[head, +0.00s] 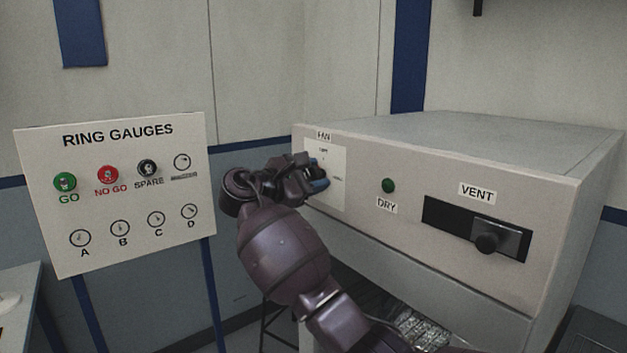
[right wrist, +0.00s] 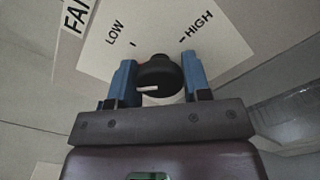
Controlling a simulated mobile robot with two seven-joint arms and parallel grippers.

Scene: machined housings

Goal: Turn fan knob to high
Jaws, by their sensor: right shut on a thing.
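The fan knob (right wrist: 160,72) is a round black knob on a white plate (right wrist: 235,45) marked LOW (right wrist: 115,32) and HIGH (right wrist: 197,26). A short white line shows on the knob's near face, left of its middle. My right gripper (right wrist: 160,80) is shut on the knob, with one blue finger on each side. In the head view, my right gripper (head: 319,178) is at the white plate (head: 339,190) under the FAN label (head: 323,136) and hides the knob. My left gripper is not in view.
A RING GAUGES board (head: 130,215) stands at the left on blue posts. A table corner (head: 20,290) shows at the lower left.

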